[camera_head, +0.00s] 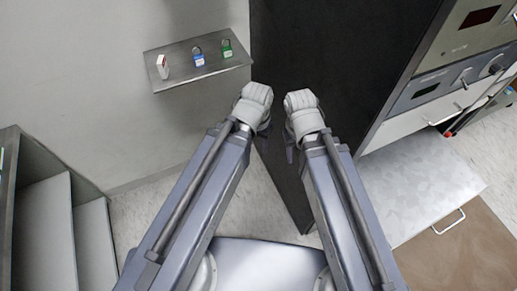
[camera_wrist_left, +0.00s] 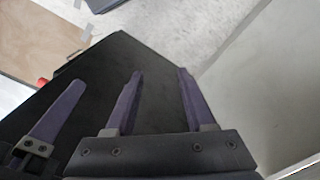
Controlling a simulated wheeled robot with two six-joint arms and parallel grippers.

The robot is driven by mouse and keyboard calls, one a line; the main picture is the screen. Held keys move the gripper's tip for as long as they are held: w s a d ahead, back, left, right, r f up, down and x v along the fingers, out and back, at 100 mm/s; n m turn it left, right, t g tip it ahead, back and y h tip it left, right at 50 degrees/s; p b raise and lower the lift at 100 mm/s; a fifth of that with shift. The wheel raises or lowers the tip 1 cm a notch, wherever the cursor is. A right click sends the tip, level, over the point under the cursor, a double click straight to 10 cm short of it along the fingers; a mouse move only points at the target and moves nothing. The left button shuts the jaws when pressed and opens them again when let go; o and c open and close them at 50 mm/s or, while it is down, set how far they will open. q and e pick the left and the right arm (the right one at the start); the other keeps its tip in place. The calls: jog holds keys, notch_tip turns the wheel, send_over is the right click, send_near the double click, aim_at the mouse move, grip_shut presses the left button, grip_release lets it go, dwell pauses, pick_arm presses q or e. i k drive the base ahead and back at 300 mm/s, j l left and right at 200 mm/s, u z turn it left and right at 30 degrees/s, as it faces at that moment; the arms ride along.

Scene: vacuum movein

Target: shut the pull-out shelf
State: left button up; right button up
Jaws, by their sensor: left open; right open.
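The pull-out shelf (camera_head: 415,195) is a pale grey flat panel standing out from the instrument cabinet at the right of the head view. A silver bar handle (camera_head: 448,222) sits on its front edge. My left gripper (camera_head: 262,138) is open and empty, in front of the dark cabinet side, well left of the shelf. Its two purple fingers show in the left wrist view (camera_wrist_left: 160,72) over the dark surface. My right gripper (camera_head: 291,148) is open beside it, also apart from the shelf. Its fingers are partly hidden by its own wrist.
A tall black cabinet side (camera_head: 315,80) stands between my grippers and the shelf. A small wall shelf (camera_head: 215,70) holds a white box, a blue padlock and a green padlock. Grey steps (camera_head: 48,235) stand at left. A brown floor patch (camera_head: 460,255) lies below the pull-out shelf.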

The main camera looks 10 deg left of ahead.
aim_at(414, 181)
jog(key=k+l+z, duration=0.1)
jog(key=l+z, duration=0.2)
jog(key=z, duration=0.2)
jog(key=k+l+z, duration=0.1)
jog(key=l+z, duration=0.2)
jog(key=z, duration=0.15)
jog(key=l+z, duration=0.35)
jog(key=z, duration=0.15)
